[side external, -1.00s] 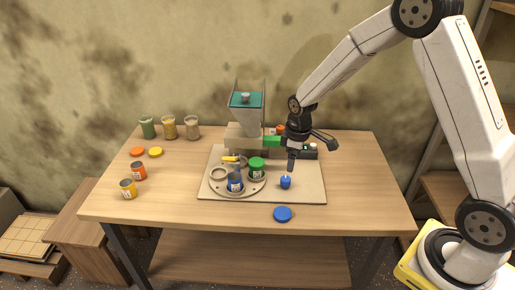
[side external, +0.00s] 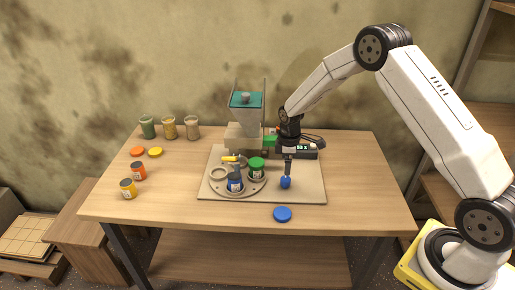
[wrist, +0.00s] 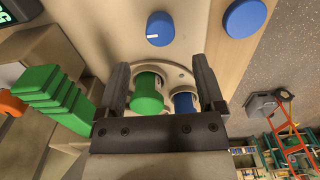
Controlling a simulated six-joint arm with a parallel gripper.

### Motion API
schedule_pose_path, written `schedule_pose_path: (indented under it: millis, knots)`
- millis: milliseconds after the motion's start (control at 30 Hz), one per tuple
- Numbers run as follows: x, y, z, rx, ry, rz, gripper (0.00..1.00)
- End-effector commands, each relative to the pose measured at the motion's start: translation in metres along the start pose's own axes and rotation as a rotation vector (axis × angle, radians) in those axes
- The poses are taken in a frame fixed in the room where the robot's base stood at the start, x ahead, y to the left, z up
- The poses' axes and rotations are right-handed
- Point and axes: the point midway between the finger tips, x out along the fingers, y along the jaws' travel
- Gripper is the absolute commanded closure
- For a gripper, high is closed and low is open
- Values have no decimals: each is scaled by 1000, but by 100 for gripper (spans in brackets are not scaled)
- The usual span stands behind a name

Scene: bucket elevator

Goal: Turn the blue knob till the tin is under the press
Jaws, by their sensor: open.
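The blue knob (side external: 286,183) stands on the beige base board, right of the round turntable (side external: 217,189). In the wrist view the knob (wrist: 160,28) has a white mark and lies beyond my fingertips. My gripper (side external: 288,172) points down just above or at the knob; contact is not clear. In the wrist view my gripper (wrist: 161,68) is open, with no object held. The turntable carries a blue tin (side external: 235,184) at its front and a green-topped tin (side external: 257,168) at its right. A machine with a hopper (side external: 245,117) stands behind; which part is the press is unclear.
A loose blue lid (side external: 283,214) lies at the table's front, also in the wrist view (wrist: 245,18). A green ribbed block (side external: 271,141) sits behind the turntable. Orange (side external: 138,171) and yellow (side external: 128,189) tins, lids and several jars stand left. The table's right side is clear.

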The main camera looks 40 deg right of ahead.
Motion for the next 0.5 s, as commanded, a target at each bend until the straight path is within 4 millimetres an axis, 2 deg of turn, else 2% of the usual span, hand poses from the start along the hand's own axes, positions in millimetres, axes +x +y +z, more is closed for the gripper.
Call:
schedule_pose_path:
  millis: [500]
  knots:
    - [55, 0, 0, 0, 0, -1, 13]
